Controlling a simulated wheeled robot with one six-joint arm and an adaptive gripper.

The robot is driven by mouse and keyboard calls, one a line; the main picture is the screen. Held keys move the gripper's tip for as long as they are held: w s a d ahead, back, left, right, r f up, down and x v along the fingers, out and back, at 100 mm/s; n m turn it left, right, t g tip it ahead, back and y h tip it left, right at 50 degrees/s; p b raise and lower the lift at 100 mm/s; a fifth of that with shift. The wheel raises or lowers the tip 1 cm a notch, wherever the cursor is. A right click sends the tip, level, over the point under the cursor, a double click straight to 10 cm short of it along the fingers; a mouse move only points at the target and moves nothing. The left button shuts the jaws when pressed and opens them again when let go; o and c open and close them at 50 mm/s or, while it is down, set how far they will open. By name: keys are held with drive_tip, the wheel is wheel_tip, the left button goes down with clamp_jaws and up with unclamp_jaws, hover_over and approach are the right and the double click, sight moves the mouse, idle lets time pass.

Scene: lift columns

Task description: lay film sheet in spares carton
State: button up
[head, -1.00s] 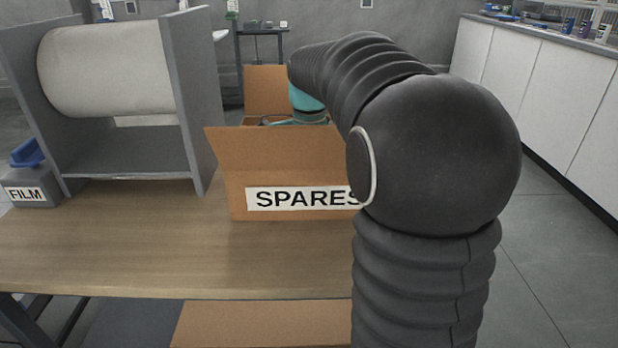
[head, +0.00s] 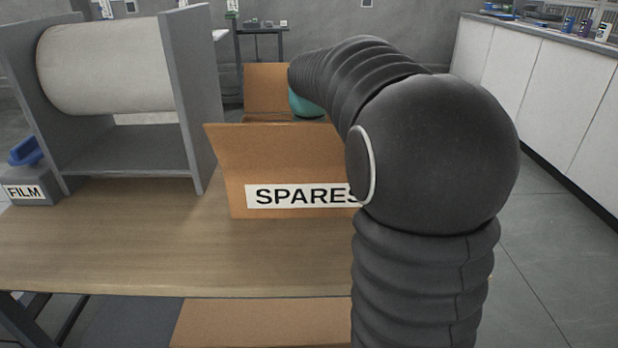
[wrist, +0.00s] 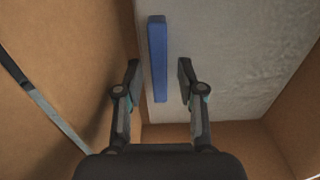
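The spares carton (head: 280,165) stands open on the table with its "SPARES" label facing me. In the wrist view, the film sheet (wrist: 235,60) is a pale grey, slightly wrinkled sheet between the brown carton walls. A blue bar (wrist: 158,60) lies along it near its left edge. My gripper (wrist: 159,70) is open, with one finger on each side of the blue bar and a visible gap at both sides. Whether the sheet lies flat on the carton floor I cannot tell. In the head view the gripper and the sheet are hidden behind the carton front and my arm.
A grey stand with a large white film roll (head: 105,70) is left of the carton. A grey block labelled "FILM" (head: 30,190) with a blue piece on top sits at the far left. The table front (head: 130,240) is clear. White cabinets (head: 540,85) line the right.

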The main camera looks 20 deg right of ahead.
wheel_tip(320, 180, up, 13)
drive_tip(key=p, duration=0.2)
idle(0.6)
drive_tip(key=shift+s+a+r, duration=0.1)
drive_tip(key=shift+r, duration=0.05)
